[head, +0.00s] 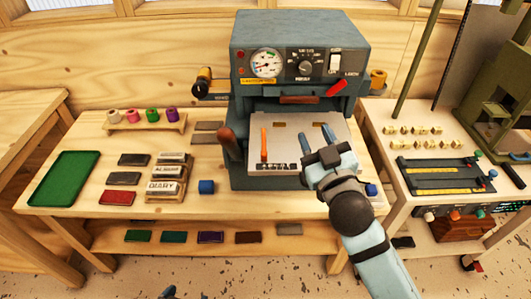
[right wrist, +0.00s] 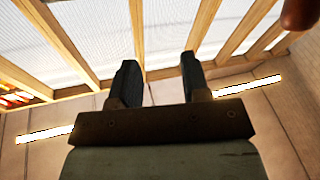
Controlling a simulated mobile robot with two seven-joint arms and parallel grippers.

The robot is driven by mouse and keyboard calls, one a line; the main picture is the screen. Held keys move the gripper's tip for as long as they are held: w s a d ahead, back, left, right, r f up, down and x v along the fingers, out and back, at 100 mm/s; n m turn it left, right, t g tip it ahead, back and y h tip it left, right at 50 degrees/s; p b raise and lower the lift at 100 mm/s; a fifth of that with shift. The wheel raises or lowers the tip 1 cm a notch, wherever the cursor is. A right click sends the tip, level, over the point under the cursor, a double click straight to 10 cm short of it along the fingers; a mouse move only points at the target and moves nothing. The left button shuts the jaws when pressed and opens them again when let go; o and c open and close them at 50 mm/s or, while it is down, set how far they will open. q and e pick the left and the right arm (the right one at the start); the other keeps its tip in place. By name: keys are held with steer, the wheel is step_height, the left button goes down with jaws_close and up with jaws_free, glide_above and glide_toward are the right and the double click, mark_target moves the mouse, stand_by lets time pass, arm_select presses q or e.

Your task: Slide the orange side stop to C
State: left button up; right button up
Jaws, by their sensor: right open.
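The orange side stop (head: 264,144) is a thin upright bar on the left part of the press's pale plate (head: 290,148). Dark lettering (head: 278,166) runs along the plate's front edge, too small to read. My right gripper (head: 317,135) is open and empty over the right part of the plate, to the right of the stop and apart from it. In the right wrist view its two fingers (right wrist: 158,85) are spread with nothing between them. A small dark tip at the bottom edge (head: 170,292) may be my left gripper; its jaws cannot be made out.
The blue-grey press (head: 300,50) stands over the plate, with a brown-handled lever (head: 228,142) at its left. A crowded side table (head: 385,150) stands right.

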steer(key=s+a+r+n+g+y, duration=0.2)
steer(key=a+r+n+g+y, duration=0.4)
steer(key=a+r+n+y, duration=0.8)
steer(key=s+a+f+n+g+y, duration=0.3)
steer(key=a+n+g, duration=0.3)
steer(key=n+g, duration=0.7)
steer(key=n+h, duration=0.3)
steer(key=h, duration=2)
glide_above(264, 152)
step_height(264, 152, down, 7)
arm_select(q)
steer(key=shift+s+d+r+p, duration=0.1)
steer(key=shift+s+r+p, duration=0.1)
steer(key=shift+r+p, duration=0.4)
steer(key=shift+s+d+r+p, duration=0.1)
steer(key=shift+s+r+p, duration=0.05)
steer(key=shift+r+p, duration=0.45)
arm_select(e)
steer(key=shift+g, duration=0.3)
step_height(264, 152, down, 13)
steer(key=shift+f, duration=0.15)
